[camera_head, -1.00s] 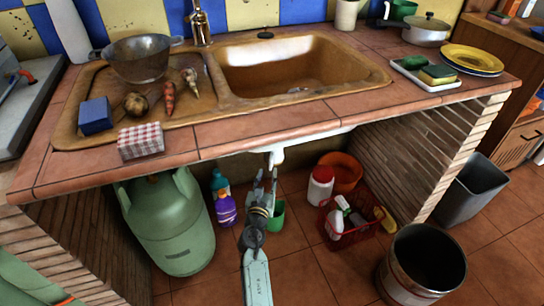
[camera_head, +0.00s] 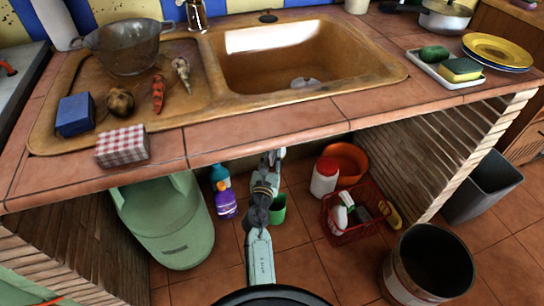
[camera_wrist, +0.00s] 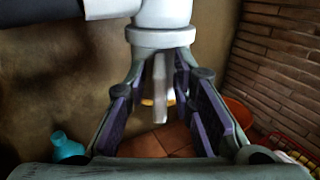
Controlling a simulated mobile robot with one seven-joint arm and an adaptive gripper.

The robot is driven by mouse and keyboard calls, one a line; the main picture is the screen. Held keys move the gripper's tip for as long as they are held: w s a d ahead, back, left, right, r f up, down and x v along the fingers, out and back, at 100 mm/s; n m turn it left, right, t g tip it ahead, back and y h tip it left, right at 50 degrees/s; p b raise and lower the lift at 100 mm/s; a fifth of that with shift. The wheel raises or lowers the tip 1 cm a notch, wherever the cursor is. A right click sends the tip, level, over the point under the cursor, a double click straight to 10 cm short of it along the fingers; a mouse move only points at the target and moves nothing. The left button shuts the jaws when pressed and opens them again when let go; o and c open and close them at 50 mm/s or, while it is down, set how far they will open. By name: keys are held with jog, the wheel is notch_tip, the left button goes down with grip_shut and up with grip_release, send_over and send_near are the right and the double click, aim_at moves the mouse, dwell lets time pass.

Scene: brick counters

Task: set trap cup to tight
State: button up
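The trap cup (camera_wrist: 162,38) is a white ringed piece under the sink, at the top middle of the wrist view. A narrow light grey tab (camera_wrist: 160,88) hangs below it. My gripper (camera_wrist: 163,75) is open, with its purple-padded fingers on either side of the tab. I see gaps between the pads and the tab. In the head view my gripper (camera_head: 268,160) is below the counter's front edge, which hides most of the trap. The sink (camera_head: 300,62) is above.
A green gas cylinder (camera_head: 165,225) stands to the left, with blue and purple bottles (camera_head: 224,196) beside it. A green cup (camera_head: 278,208), white container (camera_head: 324,177), orange bowl (camera_head: 350,158) and red basket (camera_head: 345,232) stand around the arm. Brick walls flank the opening.

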grip_shut()
